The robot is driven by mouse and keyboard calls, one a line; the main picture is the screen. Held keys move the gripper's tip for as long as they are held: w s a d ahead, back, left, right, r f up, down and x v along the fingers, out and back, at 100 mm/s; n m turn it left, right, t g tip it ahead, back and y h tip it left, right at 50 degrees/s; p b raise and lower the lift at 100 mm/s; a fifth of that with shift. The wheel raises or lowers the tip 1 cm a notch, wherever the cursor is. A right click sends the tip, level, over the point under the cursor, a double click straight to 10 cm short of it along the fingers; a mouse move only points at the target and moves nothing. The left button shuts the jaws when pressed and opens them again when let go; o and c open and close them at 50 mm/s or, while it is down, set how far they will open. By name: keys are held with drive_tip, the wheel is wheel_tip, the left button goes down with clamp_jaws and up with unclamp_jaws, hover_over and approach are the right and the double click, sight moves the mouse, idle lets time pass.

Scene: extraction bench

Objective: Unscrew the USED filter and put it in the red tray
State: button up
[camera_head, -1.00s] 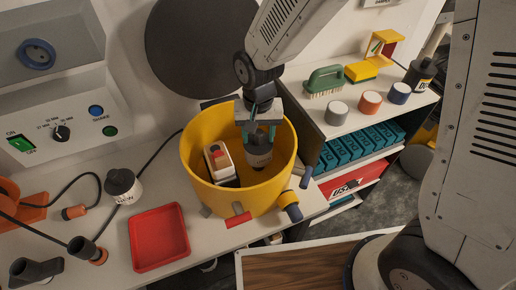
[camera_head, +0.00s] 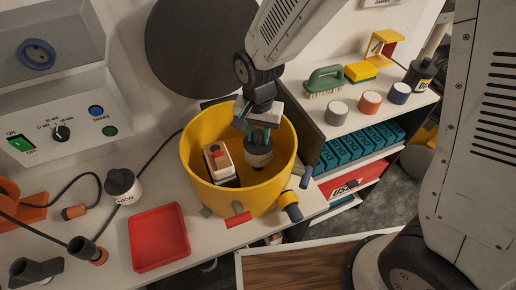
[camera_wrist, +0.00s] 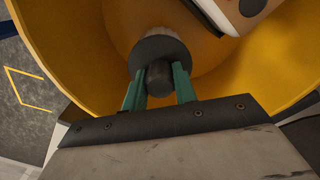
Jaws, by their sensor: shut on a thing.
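The filter in my grip (camera_head: 258,156) has a dark top and a pale ribbed lower part. It is inside the yellow drum (camera_head: 206,150), towards the right. The wrist view shows its dark knob and grey collar (camera_wrist: 161,48) between my green fingers. My gripper (camera_head: 258,136) is shut on the knob from above; it also shows in the wrist view (camera_wrist: 160,80). No USED label is readable, and the filter's underside is hidden, so I cannot tell whether it is still threaded in. The empty red tray (camera_head: 159,238) lies on the bench, left of the drum.
A black-topped white filter marked NEW (camera_head: 123,187) stands behind the tray. The drum's wall surrounds my gripper. Cables and dark fittings (camera_head: 85,250) lie left of the tray.

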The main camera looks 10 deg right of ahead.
drive_tip(key=n, duration=0.7)
drive_tip(key=shift+n, duration=0.3)
drive_tip(key=n, duration=0.4)
drive_tip(key=shift+n, duration=0.3)
drive_tip(key=n, duration=0.8)
drive_tip(key=shift+r+n, duration=0.1)
drive_tip(key=shift+n, duration=0.3)
drive_tip(key=n, duration=0.5)
drive_tip(key=o, duration=1.1)
